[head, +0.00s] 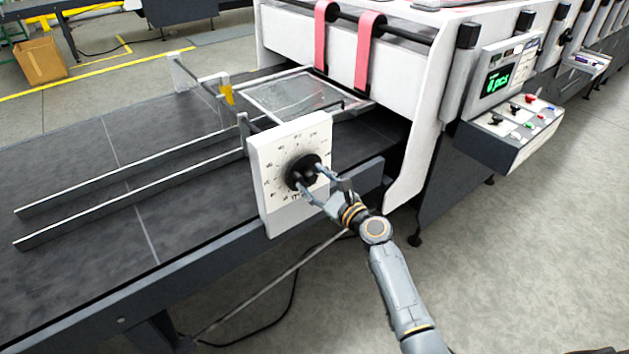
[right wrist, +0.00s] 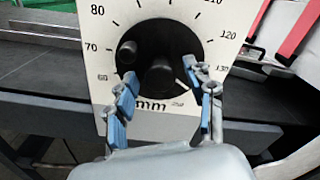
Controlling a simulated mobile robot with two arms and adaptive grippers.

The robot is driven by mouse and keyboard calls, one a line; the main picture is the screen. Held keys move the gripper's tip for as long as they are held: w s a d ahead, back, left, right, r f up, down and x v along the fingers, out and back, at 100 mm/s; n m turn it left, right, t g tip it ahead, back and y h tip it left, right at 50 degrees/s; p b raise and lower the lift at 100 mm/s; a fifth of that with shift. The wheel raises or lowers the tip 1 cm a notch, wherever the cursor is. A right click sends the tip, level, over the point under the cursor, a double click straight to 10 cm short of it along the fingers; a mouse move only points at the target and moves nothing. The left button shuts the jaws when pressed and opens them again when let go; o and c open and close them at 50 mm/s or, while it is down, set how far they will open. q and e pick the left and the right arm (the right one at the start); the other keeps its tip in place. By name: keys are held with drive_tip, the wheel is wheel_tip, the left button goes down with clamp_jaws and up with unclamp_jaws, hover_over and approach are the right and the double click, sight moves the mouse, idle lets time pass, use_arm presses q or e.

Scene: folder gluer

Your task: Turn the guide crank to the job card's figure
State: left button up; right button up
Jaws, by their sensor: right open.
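The guide crank (head: 303,172) is a round black disc with a central hub on a white dial plate (head: 268,205). In the right wrist view the crank (right wrist: 160,62) has a small black knob (right wrist: 127,50) at its upper left. Printed figures such as 60, 70, 80, 120 and 130 ring it, with "mm" below. My right gripper (head: 317,181) is open in front of the crank. In the right wrist view its blue-padded fingers (right wrist: 162,86) stand either side of the hub; contact cannot be told. No job card can be made out. My left gripper is not in view.
Two long guide rails (head: 120,200) lie along the dark conveyor table (head: 60,265). The white machine body (head: 410,110) with pink belts (head: 368,50) stands behind. A control panel (head: 510,120) juts out at the right. Open floor (head: 540,240) lies at the lower right.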

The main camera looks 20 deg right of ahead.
clamp_jaws()
drive_tip(key=shift+f+n, duration=0.1)
drive_tip(key=shift+n, duration=0.2)
